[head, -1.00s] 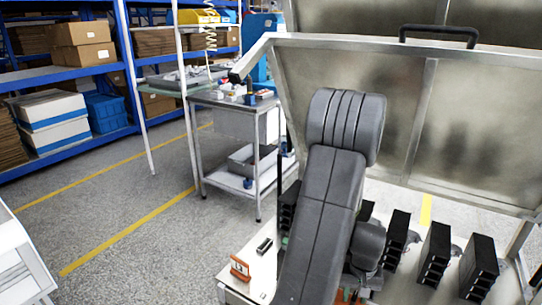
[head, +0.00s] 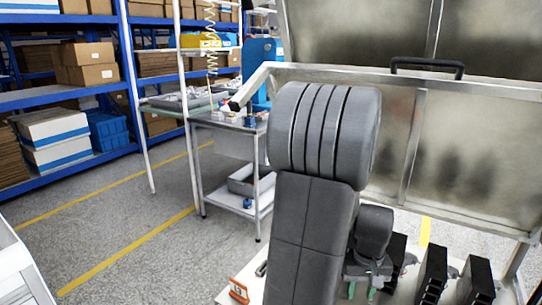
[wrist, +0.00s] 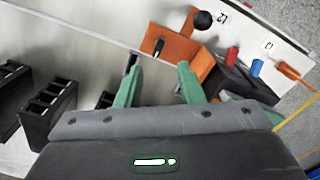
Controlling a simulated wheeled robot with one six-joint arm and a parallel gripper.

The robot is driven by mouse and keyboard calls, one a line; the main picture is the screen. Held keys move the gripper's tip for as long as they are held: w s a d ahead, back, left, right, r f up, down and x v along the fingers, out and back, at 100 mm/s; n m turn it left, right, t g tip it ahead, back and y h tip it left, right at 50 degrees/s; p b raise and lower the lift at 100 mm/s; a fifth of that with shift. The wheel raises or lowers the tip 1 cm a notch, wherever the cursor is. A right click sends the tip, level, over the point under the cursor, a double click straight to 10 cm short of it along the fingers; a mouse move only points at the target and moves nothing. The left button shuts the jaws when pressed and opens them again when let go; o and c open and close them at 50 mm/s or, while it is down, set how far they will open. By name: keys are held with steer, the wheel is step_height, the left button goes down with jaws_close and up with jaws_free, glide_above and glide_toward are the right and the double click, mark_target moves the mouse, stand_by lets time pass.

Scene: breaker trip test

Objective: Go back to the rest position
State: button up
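My gripper (wrist: 158,80) shows in the wrist view with its two green fingers apart and nothing between them. It hangs above the white panel (wrist: 90,28). An orange block (wrist: 182,52) with a small black lever lies just beyond the fingertips, and a black ball knob (wrist: 202,20) is beside it. In the head view my raised grey arm covers the middle, and the green fingertips (head: 361,290) show low beside it. Black breaker modules (head: 433,274) stand in a row to the right; some also show at left in the wrist view (wrist: 48,105).
A raised metal-framed clear lid (head: 480,150) with a black handle (head: 427,68) stands behind my arm. Red (wrist: 232,54) and blue (wrist: 257,67) terminals sit on a dark block. A grey cart (head: 228,150) and blue shelving (head: 70,95) stand left, with open floor before them.

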steer(key=shift+s+a, duration=0.2)
steer(key=shift+s, duration=0.65)
steer(key=shift+r, duration=0.1)
